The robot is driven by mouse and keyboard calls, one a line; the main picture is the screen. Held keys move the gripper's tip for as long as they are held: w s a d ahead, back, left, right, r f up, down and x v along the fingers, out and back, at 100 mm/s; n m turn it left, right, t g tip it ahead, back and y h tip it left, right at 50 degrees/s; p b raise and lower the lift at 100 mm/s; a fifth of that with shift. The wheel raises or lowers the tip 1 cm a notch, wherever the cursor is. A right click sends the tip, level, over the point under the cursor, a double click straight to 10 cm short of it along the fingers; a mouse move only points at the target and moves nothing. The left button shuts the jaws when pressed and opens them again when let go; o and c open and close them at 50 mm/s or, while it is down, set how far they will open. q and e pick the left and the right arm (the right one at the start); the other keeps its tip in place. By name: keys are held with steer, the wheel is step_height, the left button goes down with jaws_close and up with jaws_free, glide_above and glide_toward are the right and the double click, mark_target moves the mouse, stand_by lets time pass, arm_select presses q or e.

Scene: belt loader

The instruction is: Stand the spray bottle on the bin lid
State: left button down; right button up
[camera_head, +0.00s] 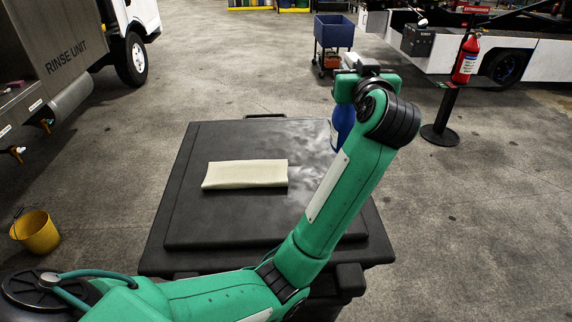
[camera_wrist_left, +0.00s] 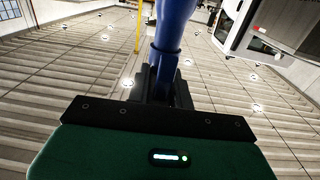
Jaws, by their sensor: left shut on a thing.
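The bin lid (camera_head: 185,215) is a dark, flat, rectangular top in the middle of the head view. My left gripper (camera_head: 352,82) is at the lid's far right corner in the picture, partly hidden by my own arm. It is shut on the blue spray bottle (camera_head: 342,122), which hangs below it roughly upright, with a pale label edge showing. My forearm hides part of the bottle, and I cannot tell whether its base touches the lid. In the left wrist view the blue bottle (camera_wrist_left: 172,32) sits between the dark fingers (camera_wrist_left: 160,85). My right gripper is not in view.
A folded cream cloth (camera_head: 245,174) lies on the lid left of centre. Bare lid surrounds it. A yellow bucket (camera_head: 36,232) stands on the floor at left. A red extinguisher (camera_head: 466,60) on a stand and a blue cart (camera_head: 333,32) are farther back.

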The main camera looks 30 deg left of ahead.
arm_select(q)
step_height(320, 180, down, 19)
steer(key=p, duration=0.2)
steer(key=shift+f+p, duration=0.2)
steer(key=shift+p, duration=0.15)
steer(key=c, duration=1.6)
jaws_free()
steer(key=shift+f, duration=0.15)
steer(key=o, duration=0.3)
steer(key=shift+s, duration=0.1)
steer(key=shift+o, duration=0.2)
